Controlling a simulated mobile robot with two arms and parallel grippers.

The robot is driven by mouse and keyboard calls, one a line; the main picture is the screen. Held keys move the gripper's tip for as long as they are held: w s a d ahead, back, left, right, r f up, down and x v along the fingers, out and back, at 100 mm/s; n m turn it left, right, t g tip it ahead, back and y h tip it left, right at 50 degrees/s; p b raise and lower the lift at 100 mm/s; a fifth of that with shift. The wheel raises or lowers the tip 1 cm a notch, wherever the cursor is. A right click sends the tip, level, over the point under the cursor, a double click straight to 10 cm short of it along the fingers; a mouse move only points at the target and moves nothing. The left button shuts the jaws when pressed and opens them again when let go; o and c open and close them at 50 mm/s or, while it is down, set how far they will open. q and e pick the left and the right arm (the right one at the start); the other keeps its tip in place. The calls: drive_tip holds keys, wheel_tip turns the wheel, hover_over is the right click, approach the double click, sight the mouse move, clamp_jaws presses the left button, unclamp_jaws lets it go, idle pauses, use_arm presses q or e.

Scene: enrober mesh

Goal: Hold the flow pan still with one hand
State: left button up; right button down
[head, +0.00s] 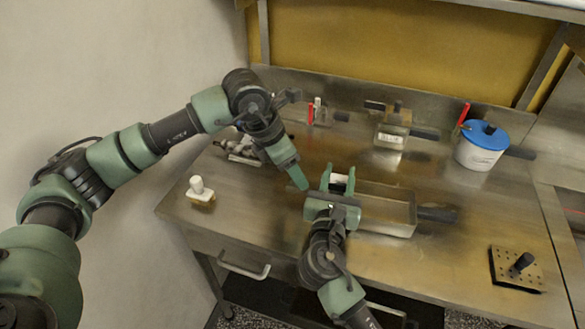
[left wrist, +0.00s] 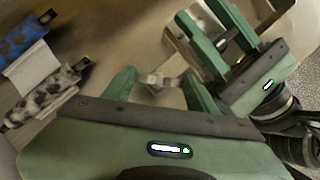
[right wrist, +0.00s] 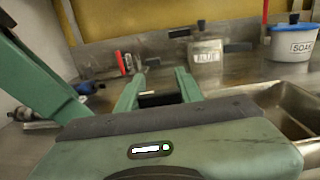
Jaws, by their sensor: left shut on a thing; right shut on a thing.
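The flow pan, a shallow rectangular steel pan (head: 395,227) with a black handle at its right, sits on the steel table. My right gripper (head: 338,180) is at the pan's left end, shut on a part there; in the right wrist view, a dark piece (right wrist: 158,99) shows between its fingers and the pan's basin (right wrist: 290,103) lies to the right. My left gripper (head: 298,182) reaches down just left of my right gripper. In the left wrist view, a small metal piece (left wrist: 158,82) shows between its fingers, partly hidden by the palm; I cannot tell what it belongs to.
A white-knobbed block (head: 201,192) and a metal fitting (head: 240,149) are at the left. A labelled container (head: 390,138) and a blue-lidded white tub (head: 481,155) stand at the back. A perforated plate (head: 517,270) with a black knob lies at the front right.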

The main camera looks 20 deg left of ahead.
use_arm(q)
drive_tip(key=n+y, duration=0.1)
drive_tip(key=n, duration=0.1)
drive_tip(key=n+t, duration=0.1)
drive_tip(key=n, duration=0.2)
drive_tip(key=shift+d+n+y, duration=0.2)
drive_tip(key=shift+n+y, duration=0.1)
drive_tip(key=shift+y, duration=0.1)
use_arm(e)
drive_tip(key=shift+f, duration=0.1)
use_arm(q)
drive_tip(key=shift+n+y, duration=0.9)
drive_tip(key=shift+n, duration=1.2)
drive_tip(key=o, duration=1.4)
drive_tip(key=v, duration=1.2)
drive_tip(key=shift+s, duration=0.15)
use_arm(e)
drive_tip(key=c, duration=0.8)
unclamp_jaws()
drive_tip(key=shift+c, duration=0.2)
